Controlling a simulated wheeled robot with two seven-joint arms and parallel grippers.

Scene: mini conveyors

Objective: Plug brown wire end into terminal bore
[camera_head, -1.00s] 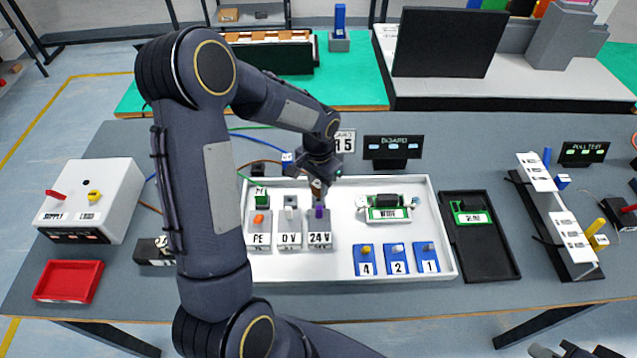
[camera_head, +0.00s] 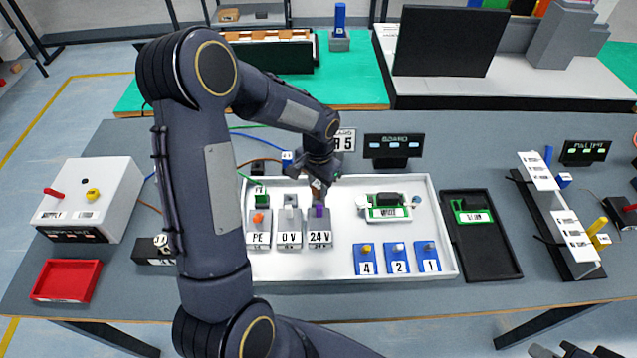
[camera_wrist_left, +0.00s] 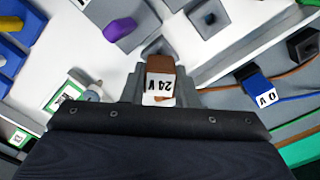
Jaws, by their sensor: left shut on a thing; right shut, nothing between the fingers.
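My left gripper (camera_head: 318,184) is shut on the brown wire end (camera_wrist_left: 160,66), a brown block with a white 24 V tag. It is held over the back of the grey 24 V terminal (camera_head: 319,238), which has a purple lever (camera_head: 319,210); the lever also shows in the left wrist view (camera_wrist_left: 118,30). In the left wrist view the brown end overlaps a grey funnel-like opening. The tip and the bore are hidden, so I cannot tell if it is inside.
Beside it stand the 0 V terminal (camera_head: 289,238) and PE terminal (camera_head: 259,237), in a white tray (camera_head: 345,190). A blue wire end tagged 0 V (camera_wrist_left: 262,92) lies nearby. Blue blocks (camera_head: 397,266) and a green board (camera_head: 388,212) sit to the right in the tray.

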